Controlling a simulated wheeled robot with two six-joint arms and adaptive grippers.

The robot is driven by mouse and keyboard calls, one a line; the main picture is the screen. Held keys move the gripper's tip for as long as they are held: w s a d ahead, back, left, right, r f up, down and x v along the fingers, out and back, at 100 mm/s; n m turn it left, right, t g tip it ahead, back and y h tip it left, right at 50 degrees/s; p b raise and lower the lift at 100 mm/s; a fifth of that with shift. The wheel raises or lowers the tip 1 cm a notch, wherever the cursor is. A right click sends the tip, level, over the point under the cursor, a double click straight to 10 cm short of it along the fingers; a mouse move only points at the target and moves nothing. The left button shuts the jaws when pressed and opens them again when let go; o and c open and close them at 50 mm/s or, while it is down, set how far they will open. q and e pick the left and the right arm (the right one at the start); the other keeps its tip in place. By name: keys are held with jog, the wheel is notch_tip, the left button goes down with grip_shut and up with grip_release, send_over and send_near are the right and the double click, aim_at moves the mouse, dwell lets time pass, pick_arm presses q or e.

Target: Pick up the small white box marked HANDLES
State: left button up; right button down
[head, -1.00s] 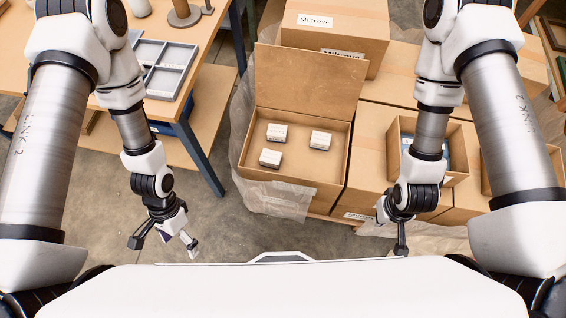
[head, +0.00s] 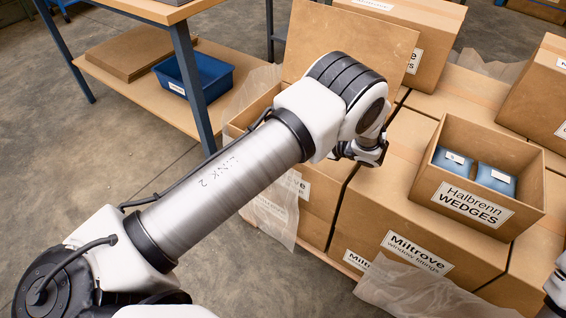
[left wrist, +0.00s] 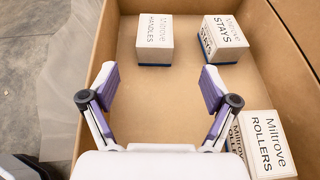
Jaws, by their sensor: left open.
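The small white box marked HANDLES (left wrist: 154,36) has a blue base and stands at the far end of an open cardboard carton (left wrist: 100,58). My left gripper (left wrist: 158,80) is open and empty in the left wrist view, its fingers apart, on the near side of the HANDLES box. In the head view my left arm reaches over the carton (head: 316,206) and hides its inside, the boxes and the left fingertips. My right gripper is not in view; only a bit of the right arm shows at the right edge.
In the carton, a STAYS box (left wrist: 225,36) stands right of the HANDLES box and a ROLLERS box (left wrist: 265,146) lies near right. The carton lid (head: 335,35) stands up behind. A WEDGES box (head: 465,205) sits on cartons to the right. A workbench shelf (head: 128,85) is left.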

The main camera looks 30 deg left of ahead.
pick_arm(q)
jog(key=shift+a+f, duration=0.25)
jog(key=shift+f, duration=0.3)
jog(key=shift+a, duration=0.35)
jog(key=b+x, duration=0.1)
jog(key=x, duration=0.5)
jog(key=b+x, duration=0.1)
jog(key=x, duration=0.3)
jog(key=shift+s+a+r+b, duration=0.1)
jog(key=shift+s+a+b, duration=0.05)
jog(key=shift+s+b, duration=0.2)
jog(key=shift+w+a, duration=0.15)
jog(key=shift+a, duration=0.25)
jog(key=c, duration=1.5)
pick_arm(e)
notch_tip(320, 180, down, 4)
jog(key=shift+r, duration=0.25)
